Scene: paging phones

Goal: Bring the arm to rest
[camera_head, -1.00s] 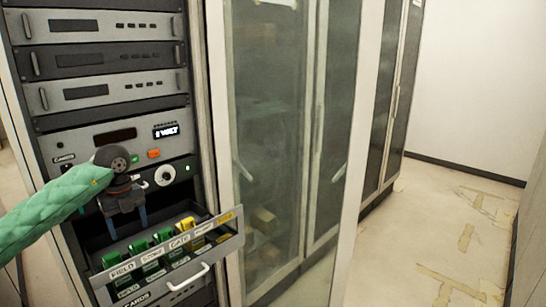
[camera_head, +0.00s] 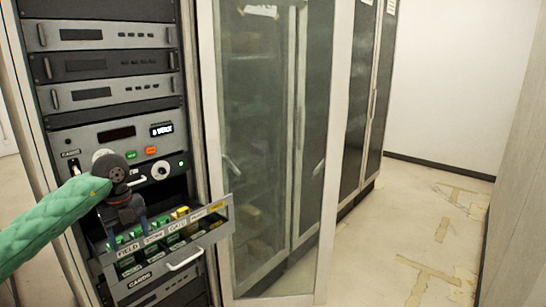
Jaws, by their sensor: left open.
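My left arm, in a green quilted sleeve, comes in from the left of the head view. My left gripper (camera_head: 128,232) is open and points down over the left part of the open drawer (camera_head: 184,264). I see nothing between its fingers. The drawer front carries labels, among them FIELD and GATE. Several green pieces and a yellow piece (camera_head: 180,212) sit in the drawer, partly hidden by the gripper and the drawer front. My right gripper is not in view.
The rack (camera_head: 100,65) stands behind the drawer, with a panel bearing a dial (camera_head: 160,171) and an orange button (camera_head: 151,150). A glass door (camera_head: 262,130) stands right of the drawer. Open floor with tape marks (camera_head: 440,240) lies at the right.

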